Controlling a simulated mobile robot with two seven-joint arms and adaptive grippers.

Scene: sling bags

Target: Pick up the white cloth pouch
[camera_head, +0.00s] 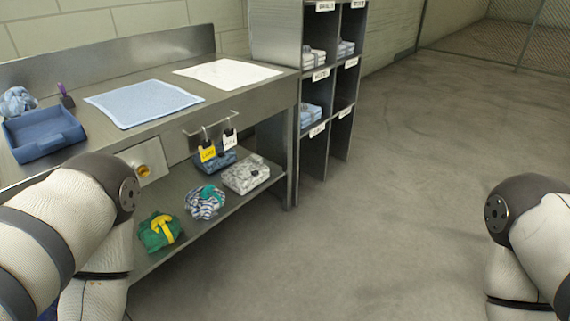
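A whitish cloth pouch (246,174) with grey speckles and a small dark spot on top sits on the lower shelf of the metal bench, towards its right end. It is the palest of the bundles there. Both of my arms show at the left and right edges of the head view, but neither gripper is in the picture. Nothing is seen touching the pouch.
Beside it on the lower shelf (190,241) are a blue pouch (222,162), a striped bundle (205,203) and a green-yellow bundle (160,232). Tags (208,154) hang above. A cubby rack (312,170) stands right of the bench. Open floor lies right.

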